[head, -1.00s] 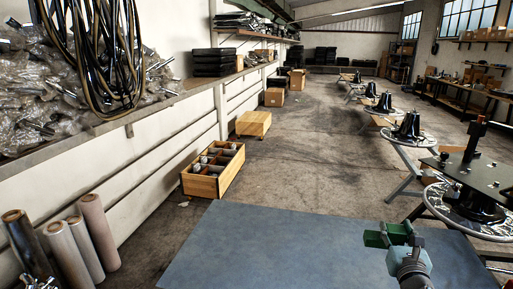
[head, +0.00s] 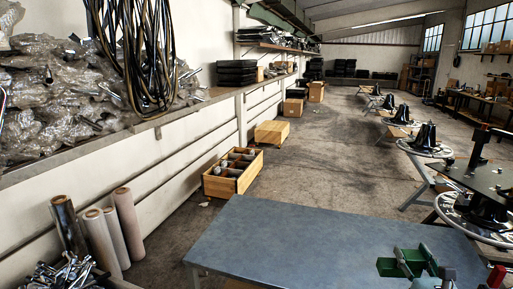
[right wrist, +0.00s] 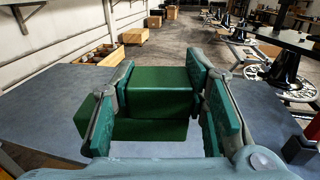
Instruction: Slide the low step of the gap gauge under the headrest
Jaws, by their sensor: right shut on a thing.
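The gap gauge is a green stepped block (head: 388,267). It also shows in the right wrist view (right wrist: 160,90), with a higher part and a lower part. My right gripper (head: 425,262) is shut on it, with one finger on each side, above the blue-grey table top in the head view. The same gripper fills the right wrist view (right wrist: 160,68). I cannot make out a headrest with certainty in either view. My left gripper is not in view.
The table (head: 290,245) is bare to the left of the gauge. A black chair part with a plate and post (head: 480,180) stands beyond its right side. A small black thing with a red top (head: 497,275) is at the lower right. A wooden divided box (head: 232,175) is on the floor.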

